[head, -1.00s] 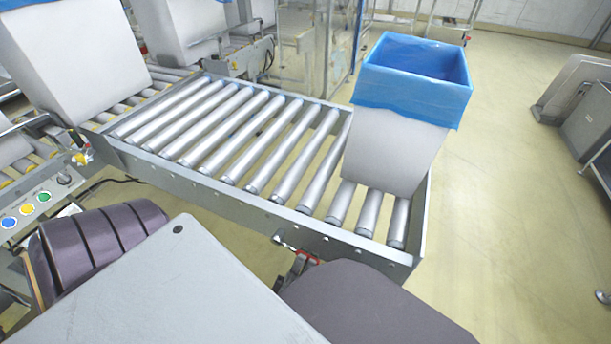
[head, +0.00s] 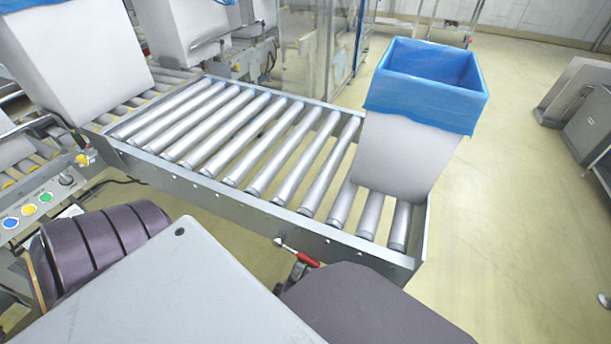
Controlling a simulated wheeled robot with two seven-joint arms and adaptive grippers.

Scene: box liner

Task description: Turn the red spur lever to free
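The red spur lever (head: 306,259) is on the near side rail of the roller spur (head: 230,200), close to its right end. Its red handle slants down to the right from a pale metal pivot.
A grey box with a blue liner (head: 420,110) stands on the spur's right end rollers. Another lined box (head: 75,65) is on the conveyor at left. A button panel (head: 30,210) is at the left edge.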

